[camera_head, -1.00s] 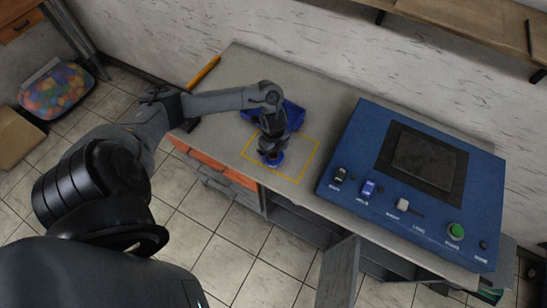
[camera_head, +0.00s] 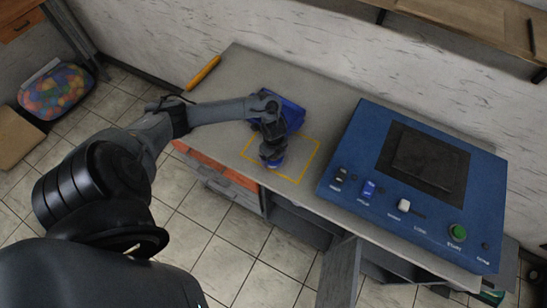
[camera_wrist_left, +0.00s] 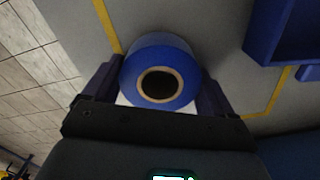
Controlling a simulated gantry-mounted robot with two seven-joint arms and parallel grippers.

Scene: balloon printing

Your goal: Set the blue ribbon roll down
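The blue ribbon roll (camera_wrist_left: 143,57) has a tan core with a dark hole and sits between the two fingers of my left gripper (camera_wrist_left: 158,85) in the left wrist view. The fingers lie close against both its sides, so the gripper looks shut on it. In the head view the roll (camera_head: 273,156) is under my left gripper (camera_head: 271,148), inside the yellow outlined square (camera_head: 304,163) on the grey table (camera_head: 325,100). Whether its base touches the tabletop I cannot tell. My right gripper is not in view.
A blue open bin (camera_head: 291,112) stands just behind the square, partly hidden by my left arm. A blue machine (camera_head: 345,150) with buttons fills the right of the table. An orange-yellow stick (camera_head: 203,73) lies at the back left. The table behind the bin is clear.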

